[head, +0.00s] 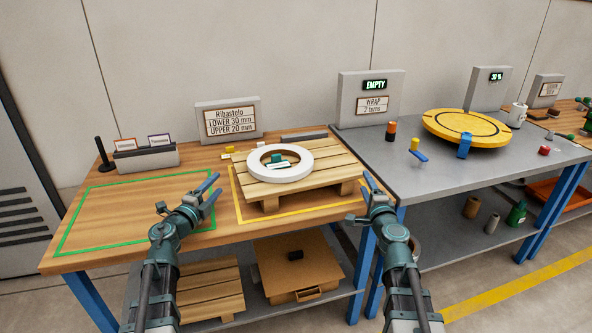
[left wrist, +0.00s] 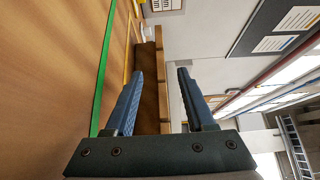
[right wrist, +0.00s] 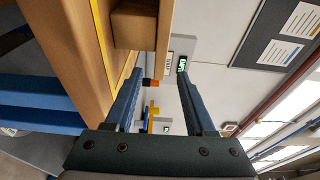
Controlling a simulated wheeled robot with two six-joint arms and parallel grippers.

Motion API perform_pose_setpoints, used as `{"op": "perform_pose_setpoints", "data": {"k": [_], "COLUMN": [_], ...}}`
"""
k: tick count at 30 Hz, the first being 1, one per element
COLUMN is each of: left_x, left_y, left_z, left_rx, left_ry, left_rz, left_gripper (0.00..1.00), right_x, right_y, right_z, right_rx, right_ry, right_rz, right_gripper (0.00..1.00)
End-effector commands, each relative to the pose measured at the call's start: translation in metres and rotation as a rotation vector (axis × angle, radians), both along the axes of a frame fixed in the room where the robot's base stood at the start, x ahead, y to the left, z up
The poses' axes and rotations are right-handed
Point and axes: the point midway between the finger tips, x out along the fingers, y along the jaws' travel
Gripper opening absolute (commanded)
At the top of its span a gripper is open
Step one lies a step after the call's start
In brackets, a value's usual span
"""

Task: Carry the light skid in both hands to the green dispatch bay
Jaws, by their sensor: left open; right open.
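The light skid (head: 322,173) is a slatted wooden pallet in a yellow outline on the wooden table, with a white coil (head: 301,172) flat on it. The green dispatch bay (head: 74,220) is a green outline at the table's left and looks empty. My left gripper (head: 215,187) is open by the skid's left side; in the left wrist view the skid's wood (left wrist: 163,85) shows between or just beyond the fingers (left wrist: 160,75). My right gripper (head: 362,194) is open by the skid's right side; in the right wrist view the skid (right wrist: 135,25) shows ahead of the fingertips (right wrist: 160,70). Contact cannot be told.
A card holder (head: 146,159) and a "Ribastelo" sign (head: 229,120) stand at the table's back. A grey table (head: 400,175) with a yellow turntable (head: 466,126) adjoins on the right. Below, a shelf holds another slatted pallet (head: 208,290) and a brown box (head: 300,265).

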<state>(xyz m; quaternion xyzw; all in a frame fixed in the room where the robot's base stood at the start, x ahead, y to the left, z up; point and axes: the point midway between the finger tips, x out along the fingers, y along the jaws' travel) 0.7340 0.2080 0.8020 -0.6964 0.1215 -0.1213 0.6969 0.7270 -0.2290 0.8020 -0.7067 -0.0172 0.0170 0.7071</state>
Motion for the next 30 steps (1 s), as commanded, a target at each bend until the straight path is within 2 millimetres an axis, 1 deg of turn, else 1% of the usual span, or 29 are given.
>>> {"op": "perform_pose_setpoints", "data": {"k": [1, 6, 12, 15, 21, 25, 30], "left_x": [0.012, 0.044, 0.078, 0.091, 0.107, 0.112, 0.112], "left_y": [-0.003, -0.014, -0.026, -0.032, -0.037, -0.040, -0.040], "left_z": [0.000, 0.000, 0.000, 0.000, 0.000, 0.000, 0.000], "left_rx": [0.000, 0.000, -0.001, -0.001, -0.001, -0.001, -0.001], "left_ry": [0.000, 0.000, 0.000, 0.000, 0.000, 0.000, 0.000], "left_rz": [-0.001, -0.001, 0.000, 0.000, 0.002, 0.002, 0.002], "left_gripper": [0.55, 0.55, 0.55, 0.55, 0.55, 0.55, 0.55], "right_x": [0.014, 0.047, 0.083, 0.097, 0.114, 0.118, 0.119], "right_y": [0.000, 0.002, 0.003, 0.005, 0.006, 0.006, 0.006], "right_z": [0.000, 0.000, 0.000, 0.000, 0.000, 0.000, 0.000], "right_rx": [0.000, 0.000, -0.001, -0.001, -0.001, -0.001, -0.001], "right_ry": [0.000, 0.000, 0.000, 0.000, -0.001, -0.001, -0.001], "right_rz": [0.001, 0.000, 0.000, 0.001, 0.000, 0.000, 0.000], "right_gripper": [0.55, 0.55, 0.55, 0.55, 0.55, 0.55, 0.55]}}
